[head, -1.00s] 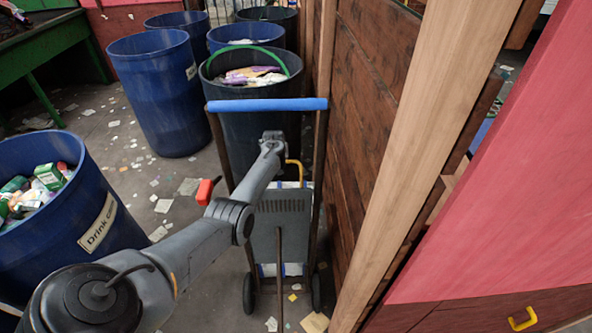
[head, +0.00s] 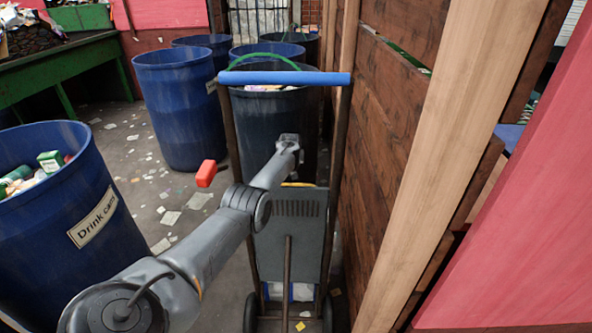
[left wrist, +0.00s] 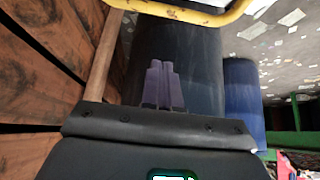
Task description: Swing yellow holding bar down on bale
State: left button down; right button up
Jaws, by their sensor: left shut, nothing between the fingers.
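A hand truck with a blue handle (head: 285,78) and a grey back plate (head: 290,235) stands upright in front of me. The yellow holding bar (head: 298,184) shows only as a short strip at the plate's top edge; in the left wrist view a bent yellow bar (left wrist: 190,14) crosses the top. White and blue material (head: 300,291), perhaps the bale, peeks out below the plate, which hides the rest. My left gripper (head: 289,140) is above the plate, beyond the yellow strip. Its fingers (left wrist: 164,66) are together and empty, apart from the bar. My right gripper is not in view.
A dark barrel (head: 262,125) stands just behind the truck, and a wooden plank wall (head: 400,130) runs close on its right. A "Drink cans" barrel (head: 50,240) is at left. A red block (head: 206,173) shows left of my arm. Litter covers the floor.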

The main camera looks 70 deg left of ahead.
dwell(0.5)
pick_arm(q)
notch_tip(320, 180, up, 14)
jog(key=a, duration=0.2)
jog(key=shift+w, duration=0.4)
jog(key=shift+f, duration=0.1)
jog(key=shift+a+b, duration=0.1)
jog(key=shift+b, duration=0.2)
